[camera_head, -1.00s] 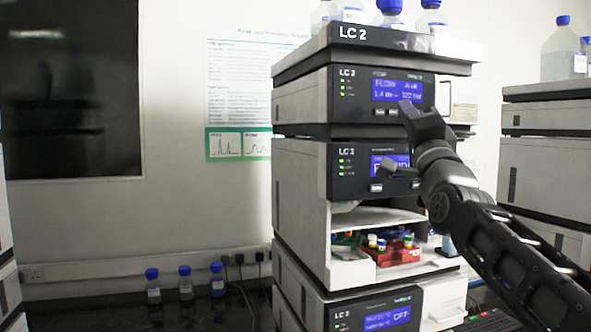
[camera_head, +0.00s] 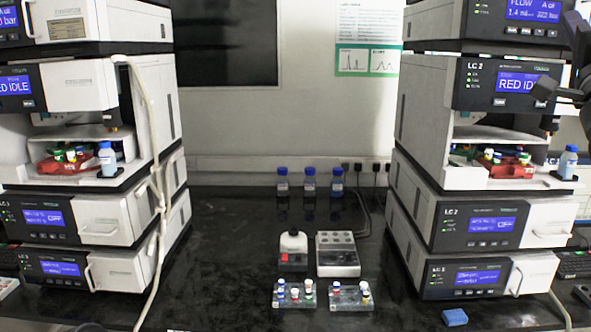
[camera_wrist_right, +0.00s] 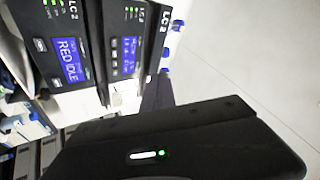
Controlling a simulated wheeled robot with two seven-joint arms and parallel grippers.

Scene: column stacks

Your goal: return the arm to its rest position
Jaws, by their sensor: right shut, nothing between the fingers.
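My right arm shows only at the right edge of the head view. Its dark gripper (camera_head: 548,108) is in front of the right LC 2 stack, near the module whose screen reads RED IDLE. The gripper is shut and holds nothing. The upper arm is cut off by the picture edge. In the right wrist view the LC 2 stack (camera_wrist_right: 85,60) appears turned on its side. My left gripper is not in view.
Another instrument stack (camera_head: 100,95) stands at left, with a pale tube down its front. The dark bench (camera_head: 225,270) between the stacks holds vial racks (camera_head: 295,294), a block with wells (camera_head: 338,255) and blue-capped bottles (camera_head: 310,184). A blue item (camera_head: 455,317) lies at front right.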

